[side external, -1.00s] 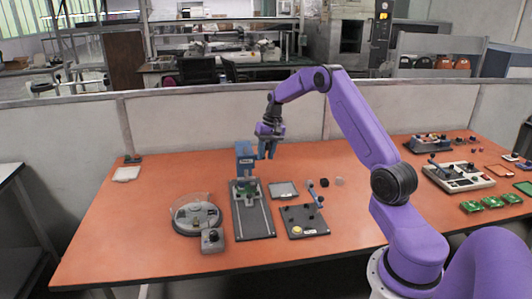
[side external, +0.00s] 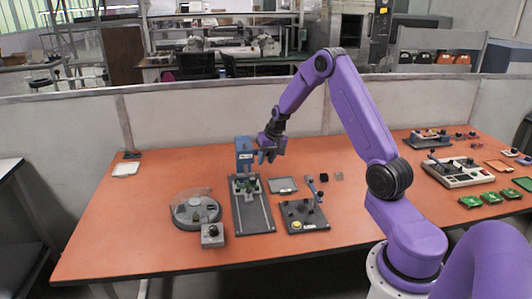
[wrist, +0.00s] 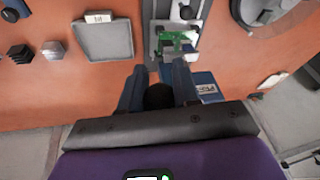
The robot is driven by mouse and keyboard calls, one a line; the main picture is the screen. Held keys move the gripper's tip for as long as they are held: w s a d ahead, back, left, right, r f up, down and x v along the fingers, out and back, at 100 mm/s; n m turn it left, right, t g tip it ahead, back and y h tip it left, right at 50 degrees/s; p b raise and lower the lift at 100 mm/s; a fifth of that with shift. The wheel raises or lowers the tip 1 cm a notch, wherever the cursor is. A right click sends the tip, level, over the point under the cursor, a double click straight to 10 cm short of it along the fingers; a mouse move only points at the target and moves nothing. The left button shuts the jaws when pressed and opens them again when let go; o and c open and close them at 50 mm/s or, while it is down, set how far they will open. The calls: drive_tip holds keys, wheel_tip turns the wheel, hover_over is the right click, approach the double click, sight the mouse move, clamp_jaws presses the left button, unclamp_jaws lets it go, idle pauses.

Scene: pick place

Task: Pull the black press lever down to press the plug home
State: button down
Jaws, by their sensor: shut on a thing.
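The blue press (side external: 244,153) stands at the back end of a dark grey base plate (side external: 252,212). My gripper (side external: 267,156) is just right of the press head, with its fingers tilted. In the wrist view, my gripper (wrist: 159,92) has its two blue fingers closed around the black lever knob (wrist: 158,97). The lever's arm is mostly hidden by the fingers. The press head (wrist: 206,86) shows beside the right finger. A green board (wrist: 177,46) sits in the fixture below the press. The plug cannot be made out clearly.
A grey tray (side external: 283,185) and a dark plate with a blue-handled lever (side external: 304,216) lie right of the press. A round grey device with a clear cover (side external: 195,211) stands left. Other panels and green boards (side external: 470,201) are far right. Orange table is free between.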

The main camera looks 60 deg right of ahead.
wheel_tip(320, 180, down, 8)
drive_tip(key=t+h, duration=0.2)
drive_tip(key=shift+t+h, duration=0.4)
drive_tip(key=shift+w+d+f, duration=0.15)
drive_tip(key=shift+d+f, duration=0.05)
drive_tip(key=shift+d, duration=0.1)
idle(0.4)
drive_tip(key=c, duration=0.8)
unclamp_jaws()
drive_tip(key=shift+d, duration=0.1)
drive_tip(key=shift+a, duration=0.2)
